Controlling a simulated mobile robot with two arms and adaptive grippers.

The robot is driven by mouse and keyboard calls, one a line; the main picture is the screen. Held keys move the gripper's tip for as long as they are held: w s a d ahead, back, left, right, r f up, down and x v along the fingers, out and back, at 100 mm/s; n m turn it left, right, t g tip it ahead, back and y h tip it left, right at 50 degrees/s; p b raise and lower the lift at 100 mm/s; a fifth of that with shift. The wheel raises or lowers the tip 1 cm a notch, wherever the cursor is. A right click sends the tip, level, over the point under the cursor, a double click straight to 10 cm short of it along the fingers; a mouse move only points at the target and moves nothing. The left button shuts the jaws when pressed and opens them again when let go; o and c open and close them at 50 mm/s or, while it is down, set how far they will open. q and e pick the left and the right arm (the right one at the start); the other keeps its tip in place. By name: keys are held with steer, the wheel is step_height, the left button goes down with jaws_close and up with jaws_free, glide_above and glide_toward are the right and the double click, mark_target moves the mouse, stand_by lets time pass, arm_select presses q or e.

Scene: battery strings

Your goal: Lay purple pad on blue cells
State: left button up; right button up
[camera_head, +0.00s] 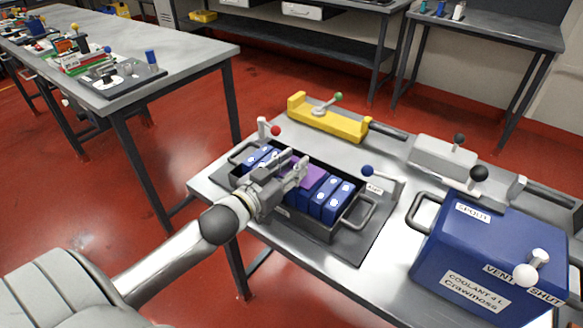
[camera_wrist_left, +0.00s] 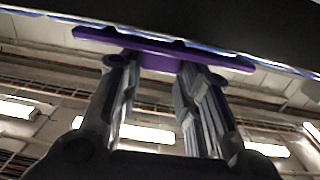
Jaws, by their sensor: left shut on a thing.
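The purple pad (camera_head: 302,172) is at the tray of blue cells in the head view, partly hidden by my left gripper. My left gripper (camera_head: 293,168) is shut on the pad. In the left wrist view the pad (camera_wrist_left: 158,60) spans both fingertips (camera_wrist_left: 155,72) like a flat strip. The blue cells (camera_head: 336,202) stand in a row in a dark tray (camera_head: 305,222) with end handles. I cannot tell whether the pad touches the cells. My right gripper is not in view.
A blue coolant box (camera_head: 480,262) stands right of the tray. A yellow clamp fixture (camera_head: 328,122) lies behind it. Levers with a red knob (camera_head: 275,131) and a blue knob (camera_head: 367,170) stand close to the tray. Another workbench (camera_head: 195,50) is at the left.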

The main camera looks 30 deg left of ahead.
arm_select(q)
steer(key=shift+f, duration=0.2)
steer(key=o, duration=1)
steer(key=shift+o, duration=0.2)
steer(key=shift+r, duration=0.1)
steer(key=shift+s, duration=0.6)
steer(key=s+a, duration=0.1)
steer(key=s, duration=0.9)
steer(key=shift+s+a+r+b, duration=0.15)
steer(key=shift+s+r+b, duration=0.15)
steer(key=shift+s, duration=0.1)
